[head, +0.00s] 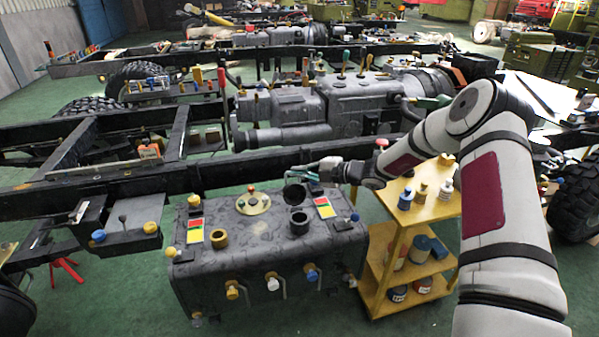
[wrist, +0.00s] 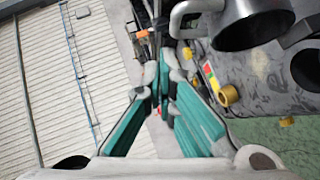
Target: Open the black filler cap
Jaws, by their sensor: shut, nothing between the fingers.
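The black filler cap (head: 294,194) is on top of the dark grey tank (head: 265,262). It looks swung up on edge, with its round dark face toward the head camera, just behind a black ring-shaped neck (head: 298,222). In the wrist view the cap (wrist: 254,28) is large at the upper right, with a grey loop handle (wrist: 184,14) on its left. My gripper (head: 293,172), with teal-padded fingers, is just above and behind the cap in the head view. In the wrist view my gripper (wrist: 163,78) is shut and empty, apart from the cap.
A yellow ring (head: 219,238), a pale disc (head: 253,203) and colored labels are on the tank's top. Valves project from its front. A yellow cart (head: 437,207) with bottles and cans stands right of it. Dark chassis rails (head: 230,172) run behind. Green floor is clear in front.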

